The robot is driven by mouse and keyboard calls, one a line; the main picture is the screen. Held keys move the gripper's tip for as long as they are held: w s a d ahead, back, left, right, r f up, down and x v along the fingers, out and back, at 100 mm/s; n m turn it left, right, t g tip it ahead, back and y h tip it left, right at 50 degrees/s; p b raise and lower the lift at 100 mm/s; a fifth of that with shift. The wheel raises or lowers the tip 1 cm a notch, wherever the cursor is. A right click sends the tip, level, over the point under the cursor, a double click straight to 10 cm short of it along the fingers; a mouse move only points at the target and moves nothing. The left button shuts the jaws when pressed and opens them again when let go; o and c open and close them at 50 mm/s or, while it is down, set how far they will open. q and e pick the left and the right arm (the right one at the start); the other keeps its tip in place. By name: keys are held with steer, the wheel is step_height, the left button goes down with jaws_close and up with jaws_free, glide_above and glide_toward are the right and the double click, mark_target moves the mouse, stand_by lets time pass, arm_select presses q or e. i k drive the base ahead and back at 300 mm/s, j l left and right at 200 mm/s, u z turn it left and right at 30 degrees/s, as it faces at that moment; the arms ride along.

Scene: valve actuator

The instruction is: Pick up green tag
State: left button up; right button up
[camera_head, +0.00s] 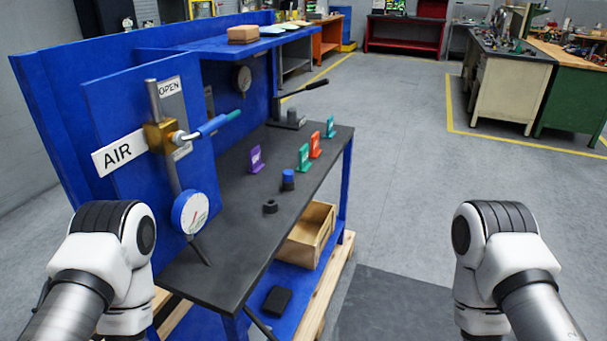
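The green tag (304,157) stands upright on the dark top of the workbench (225,255), near its right edge. An orange-red tag (315,145) stands just behind it, a teal tag (330,127) farther back, and a purple tag (255,159) to its left. Nothing holds the green tag. My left arm is at the lower left and my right arm at the lower right, both well away from the tags. Neither gripper shows in the view.
A blue-capped cylinder (288,179) and a small black piece (270,206) stand in front of the tags. A blue panel carries a valve (160,137) and a gauge (190,213). A wooden bin (309,237) sits below the top.

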mark_target(305, 166)
steer(key=l+u, duration=0.2)
steer(key=u, duration=0.2)
steer(key=l+u, duration=0.2)
steer(key=u, duration=0.2)
steer(key=l+u, duration=0.2)
steer(key=u, duration=0.2)
steer(key=i+l, duration=0.1)
steer(key=l, duration=0.85)
steer(key=i+l, duration=0.1)
steer(key=l, duration=1.75)
steer(key=i+l, duration=0.15)
steer(key=l, duration=0.75)
steer(key=i+l, duration=0.1)
steer(key=l, duration=0.85)
